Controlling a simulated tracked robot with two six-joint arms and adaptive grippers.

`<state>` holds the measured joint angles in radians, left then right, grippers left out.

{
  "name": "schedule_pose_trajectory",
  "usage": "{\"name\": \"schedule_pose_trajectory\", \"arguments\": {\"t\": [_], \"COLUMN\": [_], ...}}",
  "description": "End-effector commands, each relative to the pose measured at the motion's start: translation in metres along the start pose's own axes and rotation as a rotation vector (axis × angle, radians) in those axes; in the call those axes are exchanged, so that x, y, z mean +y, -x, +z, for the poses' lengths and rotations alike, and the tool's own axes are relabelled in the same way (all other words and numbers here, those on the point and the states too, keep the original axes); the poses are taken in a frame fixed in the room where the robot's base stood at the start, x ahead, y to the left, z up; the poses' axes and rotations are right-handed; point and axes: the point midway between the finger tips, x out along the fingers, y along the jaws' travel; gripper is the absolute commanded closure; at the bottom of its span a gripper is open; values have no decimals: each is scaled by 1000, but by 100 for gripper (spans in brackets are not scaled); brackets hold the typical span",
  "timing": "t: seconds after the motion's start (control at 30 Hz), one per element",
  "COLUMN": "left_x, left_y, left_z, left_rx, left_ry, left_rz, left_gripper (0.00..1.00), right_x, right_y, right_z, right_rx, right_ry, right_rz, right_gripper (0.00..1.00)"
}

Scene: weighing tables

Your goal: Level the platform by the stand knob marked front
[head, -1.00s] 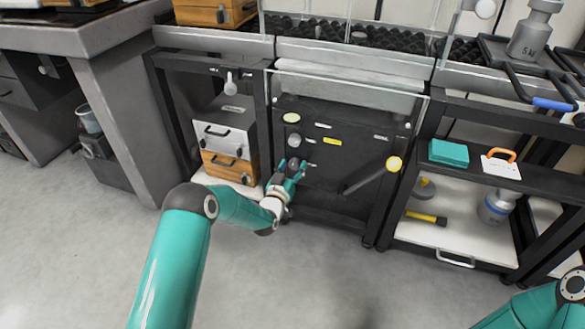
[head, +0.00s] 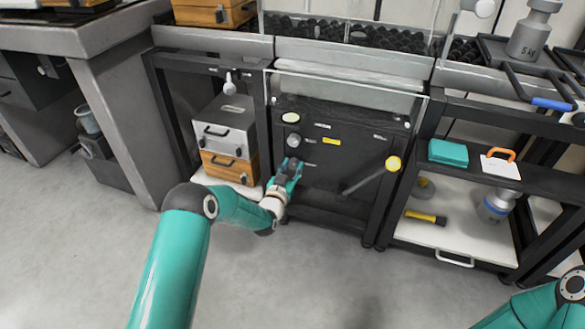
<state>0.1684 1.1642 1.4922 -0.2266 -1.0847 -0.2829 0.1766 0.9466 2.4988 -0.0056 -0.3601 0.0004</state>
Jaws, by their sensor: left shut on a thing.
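The dark stand panel (head: 330,165) is in the middle of the head view, with small labels too small to read and a yellow label (head: 332,142). Knobs sit along its left side: a pale round one (head: 291,118) and a grey one below it (head: 293,140). My left gripper (head: 291,166) is at the panel's lower left, below these knobs. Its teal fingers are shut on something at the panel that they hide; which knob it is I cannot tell. Only part of my right arm shows at the lower right; its gripper is out of view.
A lever with a yellow round end (head: 393,163) sticks out at the panel's right. A clear guard (head: 350,90) stands above it. A left shelf holds a grey case (head: 225,125) and a wooden case (head: 232,165). The right shelf holds a teal box (head: 448,152). The floor in front is clear.

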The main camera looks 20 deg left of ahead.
Motion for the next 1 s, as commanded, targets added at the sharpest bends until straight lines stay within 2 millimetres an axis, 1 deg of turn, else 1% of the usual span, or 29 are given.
{"name": "schedule_pose_trajectory", "arguments": {"t": [0.2, 0.5, 0.7, 1.0], "left_x": [0, 2, 2, 3], "left_y": [0, 1, 1, 1], "left_z": [1, 1, 1, 2], "left_rx": [-1, -1, -1, -2], "left_ry": [-176, -361, -421, -438], "left_rz": [-1, 0, 1, 3], "left_gripper": [98, 98, 98, 98], "right_x": [0, 0, 0, 0], "right_y": [0, 0, 0, 0], "right_z": [0, 0, 0, 0], "right_rx": [0, 0, 0, 0], "right_ry": [0, 0, 0, 0], "right_rz": [0, 0, 0, 0], "right_gripper": [60, 60, 60, 60]}}
